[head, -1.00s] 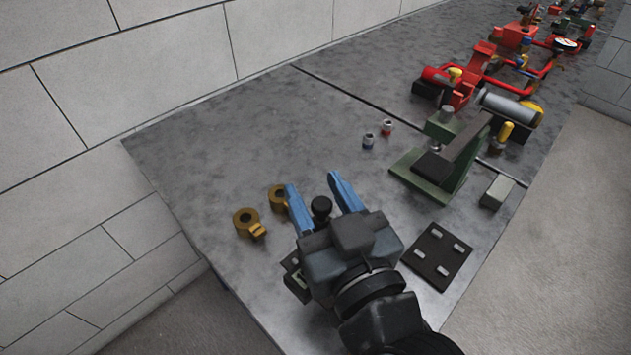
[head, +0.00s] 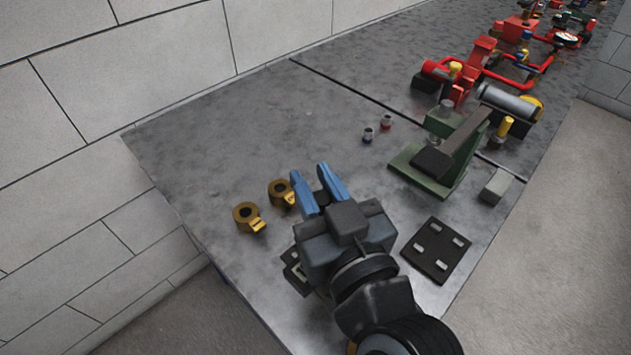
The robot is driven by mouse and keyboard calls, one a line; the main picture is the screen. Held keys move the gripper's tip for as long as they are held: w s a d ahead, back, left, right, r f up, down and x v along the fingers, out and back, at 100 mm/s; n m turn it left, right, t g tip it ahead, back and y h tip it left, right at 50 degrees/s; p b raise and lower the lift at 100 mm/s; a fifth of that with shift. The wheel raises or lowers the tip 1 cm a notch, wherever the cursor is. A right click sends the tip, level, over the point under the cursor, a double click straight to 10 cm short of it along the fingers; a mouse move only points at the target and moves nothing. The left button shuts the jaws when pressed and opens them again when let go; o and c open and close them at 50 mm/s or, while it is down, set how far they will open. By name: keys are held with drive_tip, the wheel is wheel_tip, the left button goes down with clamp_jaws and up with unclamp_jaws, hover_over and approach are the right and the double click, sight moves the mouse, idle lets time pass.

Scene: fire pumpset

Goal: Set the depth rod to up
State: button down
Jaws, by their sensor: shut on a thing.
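My gripper (head: 310,175) is at the front of the bench, with its two blue fingers pointing away from me. It is closed on a black knob (head: 321,198), which shows only as a dark bit between the fingers. The knob appears to be the top of the depth rod; the rod itself is hidden under my gripper. A dark fixture with a greenish part (head: 292,268) shows at the left below my gripper. Whether it joins the knob, and how high the rod stands, I cannot tell.
Two brass ringed pieces (head: 247,217) lie just left of my fingers. A dark plate with light pegs (head: 436,250) lies to the right. A green press-like stand (head: 425,178) and two small capped pieces (head: 368,135) are beyond. The bench's left back is clear.

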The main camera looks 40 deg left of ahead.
drive_tip(key=shift+r+p, duration=1.4)
drive_tip(key=shift+r, duration=1)
drive_tip(key=c, duration=0.9)
unclamp_jaws()
drive_tip(key=shift+c, duration=0.2)
drive_tip(key=shift+d, duration=0.1)
drive_tip(key=shift+s+d+f, duration=0.1)
drive_tip(key=shift+s+d, duration=0.05)
drive_tip(key=shift+d, duration=0.15)
drive_tip(key=shift+b+v, duration=1.05)
drive_tip(key=shift+v, duration=2.45)
